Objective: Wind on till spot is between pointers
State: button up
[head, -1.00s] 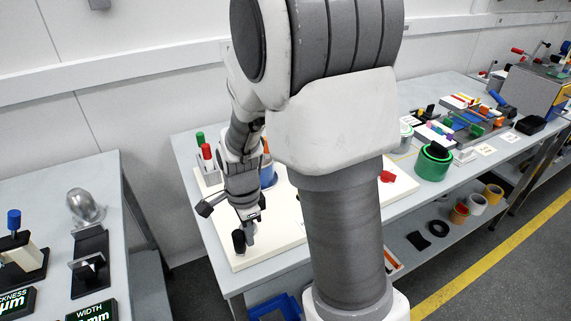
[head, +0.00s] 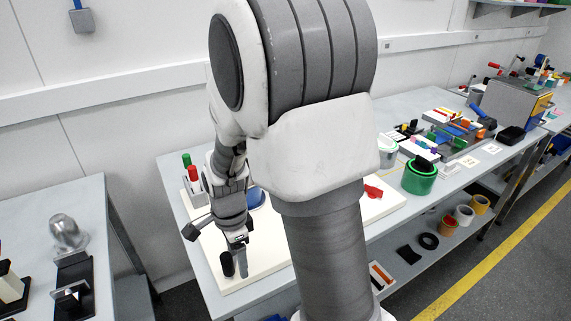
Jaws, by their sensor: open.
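My gripper (head: 239,256) is open and points down over the front left part of a cream board (head: 262,268) on the bench. A short black upright cylinder (head: 227,264), perhaps a handle, stands just left of the grey fingertip. I cannot tell whether they touch or whether the cylinder is between the jaws. A blue part (head: 256,198) shows behind my wrist, and a red piece (head: 373,192) lies on the right part of the board. My arm hides the middle of the board. I cannot make out the spot or the pointers.
A green-topped and a red-topped post (head: 195,178) stand at the board's back left. A green container (head: 419,177) and trays of small parts stand farther right. A separate bench at left holds a black stand (head: 74,275). A gap separates the two benches.

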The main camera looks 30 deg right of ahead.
jog(key=shift+r, duration=0.15)
notch_tip(320, 180, up, 8)
jog(key=p, duration=0.6)
dwell(0.4)
jog(key=s+r+n+t, duration=0.2)
jog(key=s+r+n, duration=0.5)
jog(key=r+n, duration=0.2)
jog(key=s+r+n+t, duration=0.3)
jog(key=s+r+n, duration=0.3)
jog(key=r+n, duration=0.3)
jog(key=shift+s+a+r+t, duration=0.2)
jog(key=shift+s+r+t, duration=0.1)
jog(key=shift+s+r, duration=0.05)
